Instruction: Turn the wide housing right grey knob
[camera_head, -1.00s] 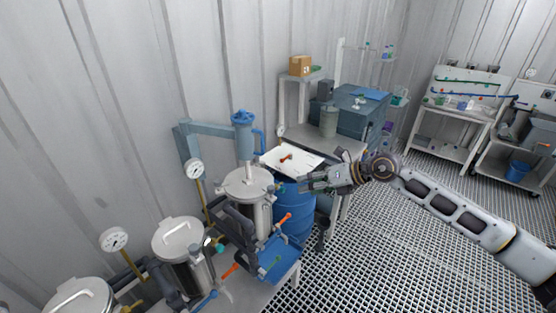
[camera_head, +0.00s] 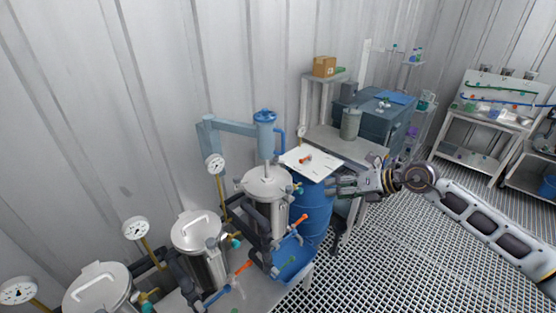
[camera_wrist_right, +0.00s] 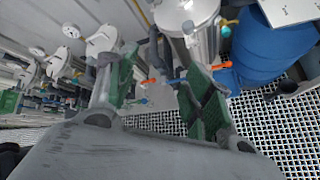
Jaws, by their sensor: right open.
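Steel lidded vessels stand in a row along the wall in the head view: a near one (camera_head: 98,290), a middle one (camera_head: 200,245) and a far one (camera_head: 267,184) under a blue mixer-like unit (camera_head: 264,135). I cannot tell which is the wide housing, and I cannot make out its right grey knob. My right gripper (camera_head: 332,187) is open and empty, to the right of the far vessel and apart from it. In the right wrist view its green-padded fingers (camera_wrist_right: 160,78) are spread, with vessels and pipework beyond them. My left gripper is not in view.
A blue barrel (camera_head: 312,212) with a white board (camera_head: 311,164) above it stands beside the far vessel. Orange-handled valves (camera_head: 300,221) and dark pipes stand out in front of the vessels. Gauges (camera_head: 135,228) rise behind. The grating floor (camera_head: 400,265) at right is open.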

